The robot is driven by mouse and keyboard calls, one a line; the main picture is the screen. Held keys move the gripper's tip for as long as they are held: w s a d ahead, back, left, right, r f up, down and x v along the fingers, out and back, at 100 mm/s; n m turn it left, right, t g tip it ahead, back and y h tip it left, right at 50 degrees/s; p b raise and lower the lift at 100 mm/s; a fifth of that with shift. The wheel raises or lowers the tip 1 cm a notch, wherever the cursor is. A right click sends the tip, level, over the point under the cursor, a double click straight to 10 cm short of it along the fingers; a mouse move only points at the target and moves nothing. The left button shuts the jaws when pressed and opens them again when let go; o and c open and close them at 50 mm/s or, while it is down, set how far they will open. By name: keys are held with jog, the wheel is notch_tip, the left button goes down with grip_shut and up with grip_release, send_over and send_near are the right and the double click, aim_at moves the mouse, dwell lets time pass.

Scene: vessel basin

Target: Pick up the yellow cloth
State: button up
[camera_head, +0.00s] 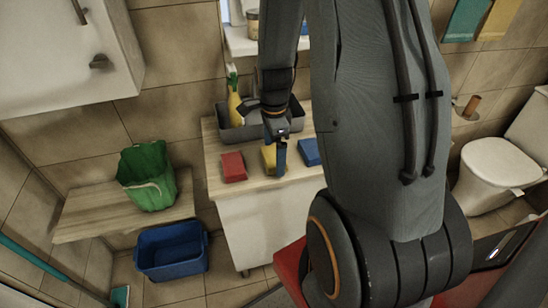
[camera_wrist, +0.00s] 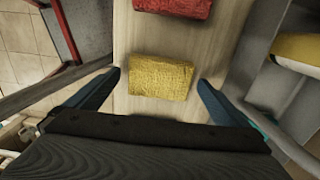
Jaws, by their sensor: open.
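The yellow cloth (camera_wrist: 161,77) is a small folded block lying on the wooden counter top. In the wrist view it sits in the middle, just beyond and between my two fingertips. My gripper (camera_wrist: 158,88) is open, with one blue finger on each side of the cloth and nothing held. In the head view the yellow cloth (camera_head: 268,158) is partly hidden behind my gripper (camera_head: 280,155), which is over the counter. I cannot tell the exact height of the fingers above the counter.
A red cloth (camera_head: 233,167) and a blue cloth (camera_head: 308,152) lie on either side of the yellow one on the counter (camera_head: 215,150). A grey caddy (camera_head: 232,134) with a yellow spray bottle (camera_head: 234,105) stands behind. A green bag (camera_head: 147,175) and blue basin (camera_head: 170,252) are left.

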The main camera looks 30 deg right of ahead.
aim_at(274, 155)
jog(key=c, duration=1)
jog(key=shift+r, duration=0.15)
jog(key=shift+c, duration=0.2)
notch_tip(274, 155, up, 10)
jog(key=b, duration=0.2)
